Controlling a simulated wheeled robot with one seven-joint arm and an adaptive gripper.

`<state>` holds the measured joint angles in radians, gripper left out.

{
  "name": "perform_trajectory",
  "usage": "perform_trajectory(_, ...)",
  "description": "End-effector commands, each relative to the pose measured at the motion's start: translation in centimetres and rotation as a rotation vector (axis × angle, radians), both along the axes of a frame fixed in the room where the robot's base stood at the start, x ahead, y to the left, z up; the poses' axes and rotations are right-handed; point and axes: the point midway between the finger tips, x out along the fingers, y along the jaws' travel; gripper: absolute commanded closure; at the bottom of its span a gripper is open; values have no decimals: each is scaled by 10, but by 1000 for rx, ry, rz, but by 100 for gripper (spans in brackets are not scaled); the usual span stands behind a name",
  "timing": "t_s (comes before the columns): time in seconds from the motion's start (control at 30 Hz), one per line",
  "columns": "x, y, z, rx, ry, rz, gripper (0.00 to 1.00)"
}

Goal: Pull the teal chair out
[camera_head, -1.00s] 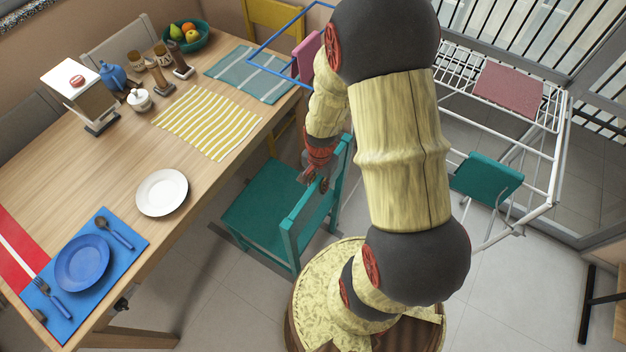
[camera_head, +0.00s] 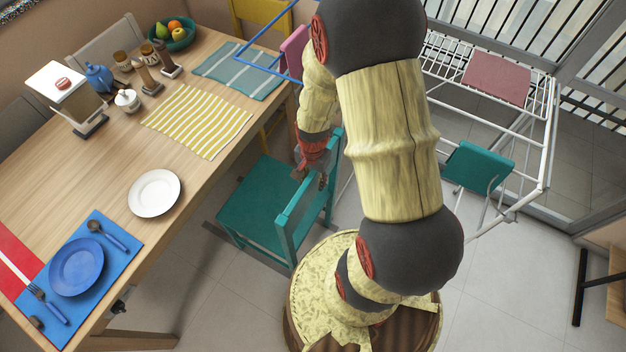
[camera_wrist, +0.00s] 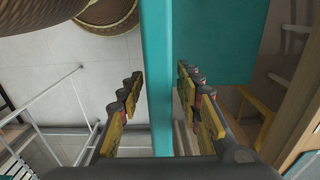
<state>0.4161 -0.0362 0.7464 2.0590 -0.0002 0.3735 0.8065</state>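The teal chair (camera_head: 262,200) stands beside the wooden table, its seat toward the table and its backrest (camera_head: 285,238) toward my base. My gripper (camera_head: 312,174) is at the top of the backrest. In the wrist view, the teal rail (camera_wrist: 156,60) runs between the two fingers of my gripper (camera_wrist: 160,85). The left fingertip looks very close to the rail or against it. A thin gap seems to show at the right fingertip. I cannot tell whether the fingers press on the rail.
The table (camera_head: 110,170) at left holds plates, mats and jars. A yellow chair (camera_head: 262,25) is at the back. A drying rack (camera_head: 548,130) and another teal seat or panel (camera_head: 478,167) stand right. Open tiled floor (camera_head: 500,270) lies at lower right.

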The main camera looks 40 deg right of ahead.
Motion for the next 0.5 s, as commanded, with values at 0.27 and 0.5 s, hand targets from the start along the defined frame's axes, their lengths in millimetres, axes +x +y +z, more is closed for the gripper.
perform_trajectory(0.27,2,-1,25,-2,-5,0,65)
perform_trajectory(0.5,2,-1,74,-2,-5,0,65)
